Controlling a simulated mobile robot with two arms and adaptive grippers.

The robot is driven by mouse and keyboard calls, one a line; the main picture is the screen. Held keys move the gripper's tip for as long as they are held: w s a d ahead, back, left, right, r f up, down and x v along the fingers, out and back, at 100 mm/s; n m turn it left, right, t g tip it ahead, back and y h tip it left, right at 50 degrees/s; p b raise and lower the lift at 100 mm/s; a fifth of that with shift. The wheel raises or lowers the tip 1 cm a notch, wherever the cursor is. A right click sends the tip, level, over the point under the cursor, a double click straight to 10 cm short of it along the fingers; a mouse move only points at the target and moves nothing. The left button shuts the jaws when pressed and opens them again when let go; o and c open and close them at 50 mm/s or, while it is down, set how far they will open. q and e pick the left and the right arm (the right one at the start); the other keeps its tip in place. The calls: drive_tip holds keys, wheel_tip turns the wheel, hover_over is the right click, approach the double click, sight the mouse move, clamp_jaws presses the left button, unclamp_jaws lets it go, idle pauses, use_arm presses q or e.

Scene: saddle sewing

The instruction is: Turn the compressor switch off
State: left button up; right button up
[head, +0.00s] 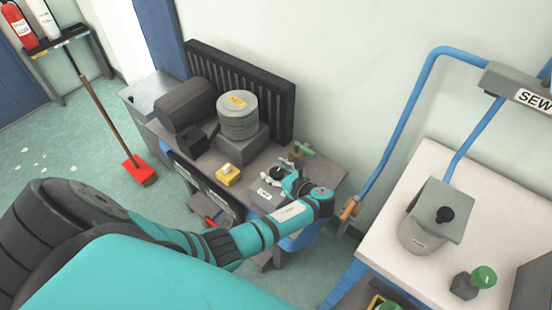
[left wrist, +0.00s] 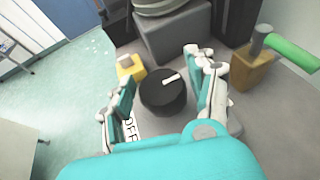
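The compressor switch is a round black knob (left wrist: 165,94) with a white pointer on top, seen in the left wrist view. The pointer aims to the upper right there. A white label reading "OFF" (left wrist: 130,127) lies at the knob's lower left, partly covered by a finger. In the head view the knob (head: 277,172) is small and partly hidden by my gripper. My left gripper (left wrist: 165,97) is open, with one finger on each side of the knob and gaps visible between. It also shows over the compressor top in the head view (head: 291,183). My right gripper is not in view.
The compressor has a dark motor (head: 188,105) and a grey cylinder (head: 238,120). A yellow box (head: 228,176) sits left of the knob, and a green-handled valve (left wrist: 285,50) on the right. A white table (head: 480,195) with a grey device stands at the right. A broom (head: 138,172) leans at left.

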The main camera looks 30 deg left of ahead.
use_arm(q)
drive_tip(key=shift+o, duration=0.7)
drive_tip(key=shift+d, duration=0.1)
drive_tip(key=v, duration=0.7)
drive_tip(key=shift+d, duration=0.15)
drive_tip(key=shift+r, duration=0.1)
